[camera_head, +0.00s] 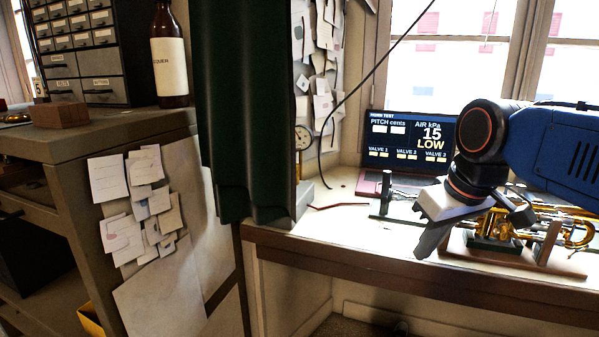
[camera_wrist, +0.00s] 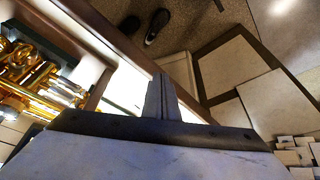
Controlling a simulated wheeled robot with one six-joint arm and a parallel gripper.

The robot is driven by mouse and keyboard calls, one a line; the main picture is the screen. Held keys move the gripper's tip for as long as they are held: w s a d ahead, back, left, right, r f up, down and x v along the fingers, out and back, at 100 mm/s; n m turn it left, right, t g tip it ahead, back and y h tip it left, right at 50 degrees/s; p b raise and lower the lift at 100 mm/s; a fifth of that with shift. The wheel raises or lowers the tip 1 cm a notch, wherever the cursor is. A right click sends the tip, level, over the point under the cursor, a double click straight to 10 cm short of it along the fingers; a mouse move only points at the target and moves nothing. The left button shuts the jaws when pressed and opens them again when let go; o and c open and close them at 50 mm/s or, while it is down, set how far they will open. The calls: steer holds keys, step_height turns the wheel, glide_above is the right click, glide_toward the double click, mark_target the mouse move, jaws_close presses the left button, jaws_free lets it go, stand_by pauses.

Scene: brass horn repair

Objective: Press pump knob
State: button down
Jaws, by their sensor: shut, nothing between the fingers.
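My gripper (camera_head: 428,246) is shut and empty, pointing down in front of the bench's front edge. In the wrist view its closed fingers (camera_wrist: 163,97) hang over the edge, touching nothing that I can make out. I cannot clearly pick out the pump knob in either view. A round gauge (camera_head: 304,138) stands partly behind the green curtain, left of my gripper, with a grey base (camera_head: 304,198) below it. The test display (camera_head: 408,139) reads air 15 kPa, LOW. The brass horn (camera_head: 549,222) lies right of my gripper; it also shows in the wrist view (camera_wrist: 32,75).
The green curtain (camera_head: 237,110) hangs left of the bench (camera_head: 340,222). A dark upright post (camera_head: 385,195) stands left of my gripper. A cabinet with pinned notes (camera_head: 125,180) and a bottle (camera_head: 169,60) is at left. Shoes (camera_wrist: 155,25) are on the floor below.

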steer(key=s+d+f+m, duration=0.2)
steer(key=s+f, duration=0.3)
steer(key=f, duration=0.2)
steer(key=s+d+f+m+h, duration=0.1)
steer(key=s+d+f, duration=0.2)
steer(key=s+f, duration=0.2)
step_height(320, 180, down, 4)
steer(key=shift+d+r+m+t, duration=0.15)
steer(key=shift+r+m+t, duration=0.05)
steer(key=shift+m+t, duration=0.2)
